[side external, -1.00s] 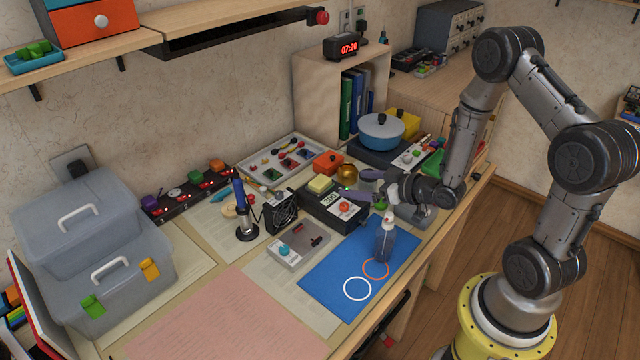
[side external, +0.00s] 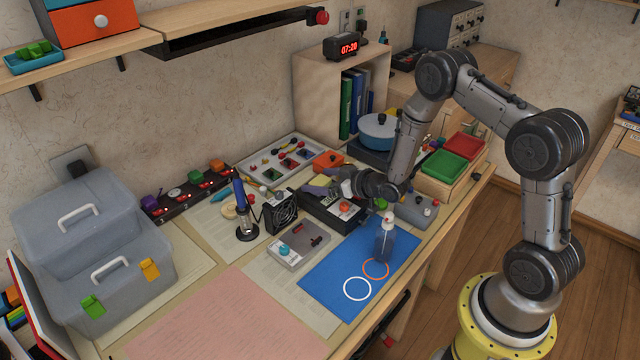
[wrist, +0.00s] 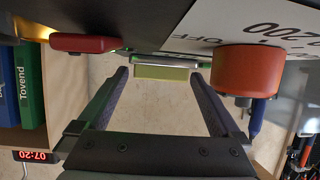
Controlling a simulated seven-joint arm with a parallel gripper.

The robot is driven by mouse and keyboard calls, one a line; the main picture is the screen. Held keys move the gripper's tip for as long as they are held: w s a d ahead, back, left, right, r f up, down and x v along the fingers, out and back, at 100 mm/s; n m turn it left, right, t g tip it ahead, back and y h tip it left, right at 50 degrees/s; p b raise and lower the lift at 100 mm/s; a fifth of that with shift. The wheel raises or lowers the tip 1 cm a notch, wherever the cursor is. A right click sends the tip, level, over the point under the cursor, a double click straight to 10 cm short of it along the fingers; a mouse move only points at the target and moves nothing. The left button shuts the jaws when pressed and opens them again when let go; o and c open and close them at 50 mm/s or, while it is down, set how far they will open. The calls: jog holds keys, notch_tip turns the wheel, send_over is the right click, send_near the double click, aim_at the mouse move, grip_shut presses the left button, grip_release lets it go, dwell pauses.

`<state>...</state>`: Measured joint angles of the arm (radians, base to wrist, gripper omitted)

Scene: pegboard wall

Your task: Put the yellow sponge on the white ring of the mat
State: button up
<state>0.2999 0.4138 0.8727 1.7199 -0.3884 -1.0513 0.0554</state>
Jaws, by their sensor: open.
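The yellow sponge (wrist: 162,73) shows in the wrist view between my two fingers, with a gap on each side. It rests on the black power-supply box (side external: 318,207). In the side view my gripper's fingers mostly hide it. My gripper (side external: 318,183) is open and low over the back of that box, its fingers on either side of the sponge; it also shows in the wrist view (wrist: 158,75). The blue mat (side external: 322,279) lies at the front of the bench. Its white ring (side external: 345,288) is empty, beside an orange ring (side external: 376,277).
A spray bottle (side external: 385,243) stands on the mat near the orange ring. A red-orange knob (wrist: 247,71) on the box is close to one finger. A black fan (side external: 283,212), a grey switch box (side external: 298,246) and an orange container (side external: 327,162) are nearby.

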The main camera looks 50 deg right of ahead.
jog(key=c, duration=1.5)
